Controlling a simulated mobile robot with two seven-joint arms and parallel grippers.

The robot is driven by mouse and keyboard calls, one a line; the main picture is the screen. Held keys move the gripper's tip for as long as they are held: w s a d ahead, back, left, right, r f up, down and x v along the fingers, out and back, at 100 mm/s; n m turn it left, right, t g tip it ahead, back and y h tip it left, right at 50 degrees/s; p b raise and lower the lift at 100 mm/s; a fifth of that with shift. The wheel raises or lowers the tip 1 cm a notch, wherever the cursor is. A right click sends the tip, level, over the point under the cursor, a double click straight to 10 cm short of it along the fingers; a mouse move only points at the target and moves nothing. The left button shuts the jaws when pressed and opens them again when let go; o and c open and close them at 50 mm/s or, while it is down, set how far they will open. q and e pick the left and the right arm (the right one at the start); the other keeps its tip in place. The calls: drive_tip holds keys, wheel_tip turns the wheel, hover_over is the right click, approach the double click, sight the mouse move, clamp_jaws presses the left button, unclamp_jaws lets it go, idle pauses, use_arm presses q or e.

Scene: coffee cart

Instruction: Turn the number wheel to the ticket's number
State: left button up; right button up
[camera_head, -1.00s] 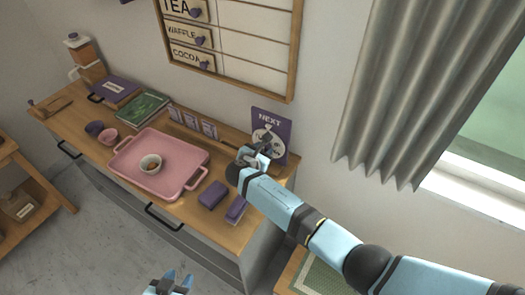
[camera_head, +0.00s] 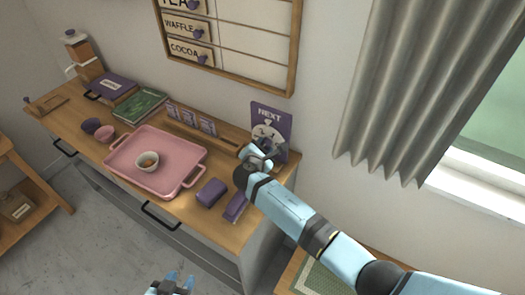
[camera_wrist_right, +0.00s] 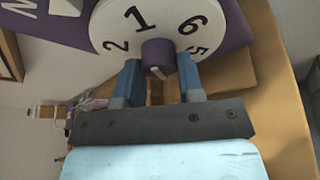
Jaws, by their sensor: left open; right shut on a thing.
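The purple NEXT sign (camera_head: 271,116) stands at the right end of the counter against the wall. Its white number wheel (camera_head: 263,134) is partly hidden by my right gripper (camera_head: 262,156). In the right wrist view, the wheel (camera_wrist_right: 112,28) shows the digits 2, 1, 6 and 5 around a purple knob (camera_wrist_right: 158,54) with a pale mark. The blue fingers of my right gripper (camera_wrist_right: 159,78) are shut on the knob, one on each side. My left gripper (camera_head: 174,284) is open and empty at the bottom edge, away from the counter. I cannot read a ticket number.
Small purple-and-white cards (camera_head: 190,118) stand in a wooden rack at the counter's back. A pink tray (camera_head: 125,177) holds a small bowl (camera_head: 147,161). Purple blocks (camera_head: 211,192) lie in front of the sign. A menu board (camera_head: 235,45) hangs above.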

drive_tip(key=shift+f+m+b, duration=0.1)
drive_tip(key=shift+m+b, duration=0.4)
drive_tip(key=shift+t, duration=0.3)
drive_tip(key=o, duration=0.9)
drive_tip(key=b+v, duration=0.1)
drive_tip(key=v, duration=1.3)
drive_tip(key=shift+d, duration=0.2)
